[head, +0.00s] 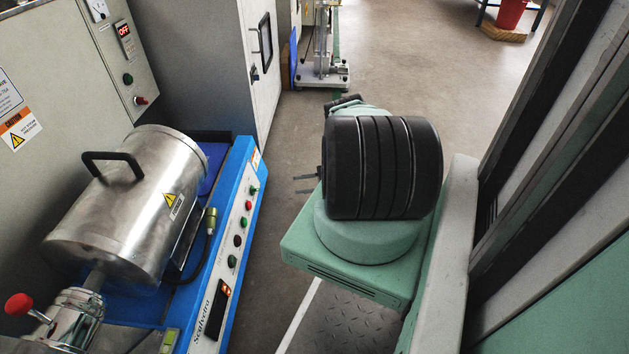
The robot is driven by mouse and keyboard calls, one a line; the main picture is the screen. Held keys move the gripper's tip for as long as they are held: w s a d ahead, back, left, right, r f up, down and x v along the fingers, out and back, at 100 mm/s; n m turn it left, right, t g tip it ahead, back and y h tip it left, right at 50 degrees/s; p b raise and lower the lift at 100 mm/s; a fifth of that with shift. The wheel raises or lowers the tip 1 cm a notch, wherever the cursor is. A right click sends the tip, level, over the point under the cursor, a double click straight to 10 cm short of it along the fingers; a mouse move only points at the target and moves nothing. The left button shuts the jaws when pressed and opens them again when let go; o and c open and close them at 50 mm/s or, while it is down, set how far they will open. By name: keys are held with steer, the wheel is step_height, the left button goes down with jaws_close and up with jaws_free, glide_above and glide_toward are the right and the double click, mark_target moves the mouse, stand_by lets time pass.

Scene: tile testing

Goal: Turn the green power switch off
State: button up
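A small green rocker-like switch (170,340) sits at the near end of the blue machine's front panel, at the bottom of the head view. Round green buttons also show: one (253,190) at the panel's far end, another (232,261) nearer, and one (128,79) on the grey cabinet. I cannot tell which is the power switch, or its on/off position. My gripper (306,184) is mostly hidden behind my black arm link. Two thin dark fingertips stick out to its left with a gap between them, empty. They are to the right of the blue machine, apart from it.
The blue machine (213,253) carries a steel cylinder (135,205) with a black handle and a red-knobbed lever (18,304). The grey cabinet (60,60) stands behind it. A small stand (320,75) is further back. Open floor (410,60) lies beyond my arm.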

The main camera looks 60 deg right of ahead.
steer(key=shift+v, duration=2.1)
